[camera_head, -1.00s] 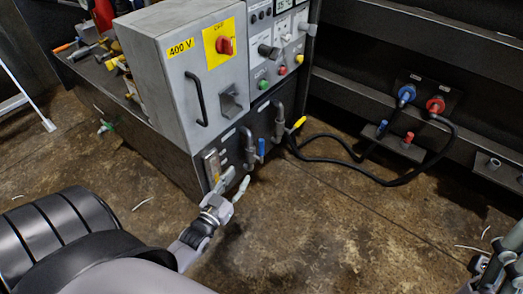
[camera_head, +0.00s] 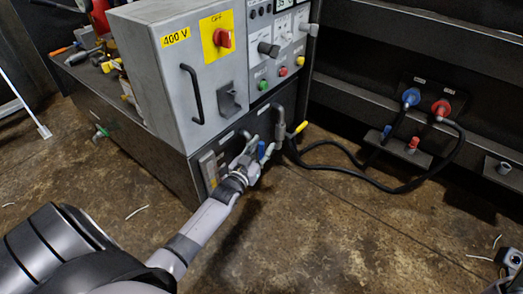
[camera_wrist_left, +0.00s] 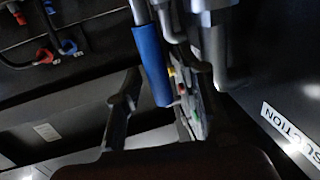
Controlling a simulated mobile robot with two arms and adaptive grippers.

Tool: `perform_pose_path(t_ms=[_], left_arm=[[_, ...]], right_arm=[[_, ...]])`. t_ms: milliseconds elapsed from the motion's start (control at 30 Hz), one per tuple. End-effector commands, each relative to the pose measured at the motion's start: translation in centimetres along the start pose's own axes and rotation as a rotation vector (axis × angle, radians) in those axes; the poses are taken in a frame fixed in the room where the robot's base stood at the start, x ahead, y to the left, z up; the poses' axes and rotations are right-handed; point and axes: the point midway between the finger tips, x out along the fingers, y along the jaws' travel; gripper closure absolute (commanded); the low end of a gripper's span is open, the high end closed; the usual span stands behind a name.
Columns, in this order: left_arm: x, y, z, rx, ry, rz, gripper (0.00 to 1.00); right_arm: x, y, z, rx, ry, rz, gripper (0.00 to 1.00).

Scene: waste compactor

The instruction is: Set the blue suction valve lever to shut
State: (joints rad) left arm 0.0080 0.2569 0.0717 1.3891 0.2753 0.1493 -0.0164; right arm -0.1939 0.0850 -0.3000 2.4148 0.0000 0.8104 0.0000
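The blue suction valve lever (camera_head: 261,149) is on the lower front of the grey cabinet, by the pipes. In the left wrist view the blue lever (camera_wrist_left: 152,65) shows large, lying between the two fingers. My left gripper (camera_head: 256,157) is at the lever in the head view and partly covers it. In the left wrist view its fingers (camera_wrist_left: 158,108) stand apart on either side of the lever, with no clear contact. A "SUCTION" label (camera_wrist_left: 290,130) is at the right there. My right gripper (camera_head: 509,262) is only partly in view at the lower right edge.
A yellow lever (camera_head: 298,129) sits right of the blue one. The cabinet (camera_head: 175,75) has a black handle and a red switch above. Black cables (camera_head: 400,190) run across the floor to blue and red connectors on the right. The middle floor is clear.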

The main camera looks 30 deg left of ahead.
Motion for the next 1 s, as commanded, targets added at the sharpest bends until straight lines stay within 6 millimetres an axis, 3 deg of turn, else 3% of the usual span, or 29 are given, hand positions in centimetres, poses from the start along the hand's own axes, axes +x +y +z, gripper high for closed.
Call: perform_pose_path(t_ms=[267,800,1000], left_arm=[[0.17,0.0,-0.04,0.0,0.0,0.0,0.65],[0.14,0.01,-0.03,0.0,0.0,0.0,1.0],[0.13,0.01,-0.01,0.0,0.0,0.0,1.0]], right_arm=[[0.11,-0.01,-0.01,0.0,0.003,-0.001,0.47],[0.1,-0.02,-0.02,0.0,0.004,-0.001,0.47],[0.1,-0.02,-0.02,0.0,0.004,-0.001,0.47]])
